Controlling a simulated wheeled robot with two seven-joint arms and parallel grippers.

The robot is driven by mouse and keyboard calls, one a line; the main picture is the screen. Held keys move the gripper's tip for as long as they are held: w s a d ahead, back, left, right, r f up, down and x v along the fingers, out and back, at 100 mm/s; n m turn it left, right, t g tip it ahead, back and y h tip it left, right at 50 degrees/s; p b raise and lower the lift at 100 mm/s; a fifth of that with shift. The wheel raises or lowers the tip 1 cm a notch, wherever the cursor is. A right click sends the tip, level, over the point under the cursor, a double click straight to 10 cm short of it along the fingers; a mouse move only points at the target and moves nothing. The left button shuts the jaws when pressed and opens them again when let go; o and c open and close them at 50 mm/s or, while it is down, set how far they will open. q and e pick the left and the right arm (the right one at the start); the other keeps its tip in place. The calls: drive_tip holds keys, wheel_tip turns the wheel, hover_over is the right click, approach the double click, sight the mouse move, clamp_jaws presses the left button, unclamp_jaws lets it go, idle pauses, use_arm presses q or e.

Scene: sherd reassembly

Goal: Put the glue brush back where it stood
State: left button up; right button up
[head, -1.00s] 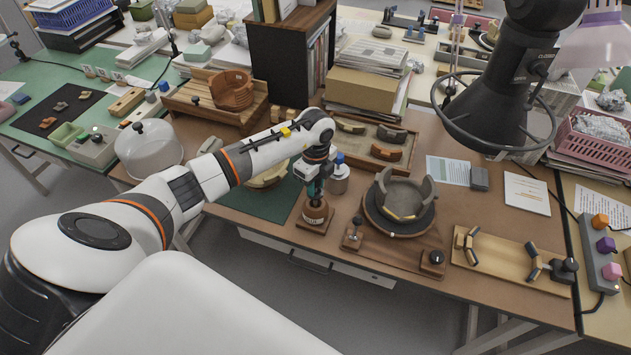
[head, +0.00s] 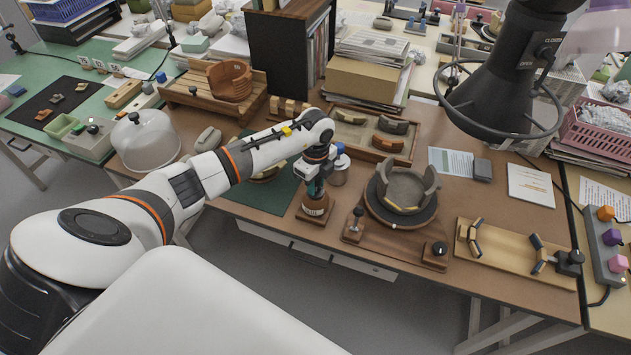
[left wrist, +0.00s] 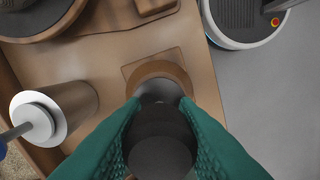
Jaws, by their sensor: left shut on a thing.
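My left gripper (head: 315,188) is shut on the glue brush (left wrist: 160,150). In the left wrist view the brush's dark handle sits between the teal fingers of that gripper (left wrist: 160,125). The gripper is right above the brown glue pot (head: 315,207), which stands on a square wooden base near the front edge of the bench. The pot's rim (left wrist: 158,70) shows behind the brush in the left wrist view. The brush's lower end is hidden, so I cannot tell how deep in the pot it is. My right gripper is out of view.
A metal jar (left wrist: 62,108) stands close beside the pot. To the right, a grey part-built vessel (head: 404,188) stands on a dark turntable. A wooden tray of sherds (head: 350,143) lies behind.

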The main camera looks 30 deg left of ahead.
use_arm(q)
drive_tip(key=shift+f, duration=0.3)
idle(0.8)
drive_tip(key=o, duration=0.9)
drive_tip(key=shift+c, duration=0.2)
wheel_tip(320, 180, up, 12)
drive_tip(key=shift+r+b, duration=0.1)
drive_tip(key=shift+b, duration=1)
drive_tip(key=shift+d, duration=0.1)
